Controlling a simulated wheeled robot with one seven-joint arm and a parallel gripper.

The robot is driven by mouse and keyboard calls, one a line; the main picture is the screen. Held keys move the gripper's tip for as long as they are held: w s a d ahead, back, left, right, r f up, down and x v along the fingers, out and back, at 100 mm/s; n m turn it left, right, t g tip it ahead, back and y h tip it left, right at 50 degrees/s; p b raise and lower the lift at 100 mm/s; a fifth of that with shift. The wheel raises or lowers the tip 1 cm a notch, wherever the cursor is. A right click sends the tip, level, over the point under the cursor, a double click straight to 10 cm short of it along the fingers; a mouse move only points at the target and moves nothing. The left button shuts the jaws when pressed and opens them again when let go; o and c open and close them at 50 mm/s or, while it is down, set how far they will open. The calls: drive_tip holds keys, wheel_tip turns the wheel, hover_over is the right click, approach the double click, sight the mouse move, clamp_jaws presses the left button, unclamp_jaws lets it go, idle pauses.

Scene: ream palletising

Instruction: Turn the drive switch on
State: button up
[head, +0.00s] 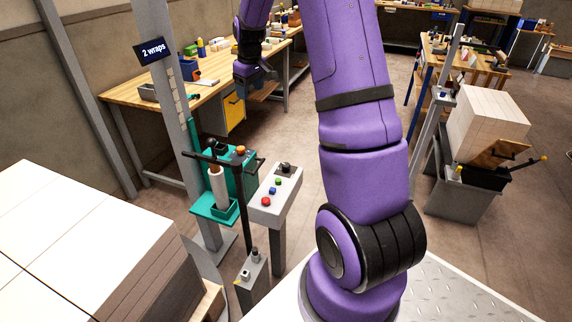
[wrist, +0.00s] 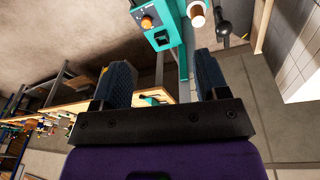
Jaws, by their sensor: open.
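My gripper (wrist: 163,68) is open and empty, its two dark fingers apart in the wrist view. In the head view my gripper (head: 258,76) hangs above and behind the teal wrapping unit (head: 242,178). An orange knob (head: 241,150) sits on top of that unit; it also shows in the wrist view (wrist: 147,22), beyond the fingers. A grey control box (head: 263,210) beside the unit carries a black switch (head: 286,168) and green, blue and red buttons. No readable label tells which control is the drive switch. The gripper touches none of these.
A post with a "2 wraps" sign (head: 153,49) stands behind the unit. A black handle bar (head: 241,200) and a small grey box (head: 252,275) stand in front. Stacked white reams (head: 75,235) fill the left. A wooden workbench (head: 180,95) is behind.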

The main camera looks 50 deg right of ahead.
drive_tip(key=w+d+f+g, duration=0.1)
drive_tip(key=d+f, duration=0.4)
drive_tip(key=f, duration=0.2)
drive_tip(key=w+d+f, duration=0.1)
drive_tip(key=d+f, duration=0.4)
drive_tip(key=f, duration=0.3)
drive_tip(key=n, duration=0.1)
approach(286, 164)
drive_tip(key=shift+g+y, duration=0.3)
drive_tip(key=shift+g, duration=0.1)
drive_tip(key=f, duration=0.9)
drive_tip(key=shift+w+d+f, duration=0.2)
drive_tip(key=shift+w, duration=0.15)
drive_tip(key=c, duration=0.9)
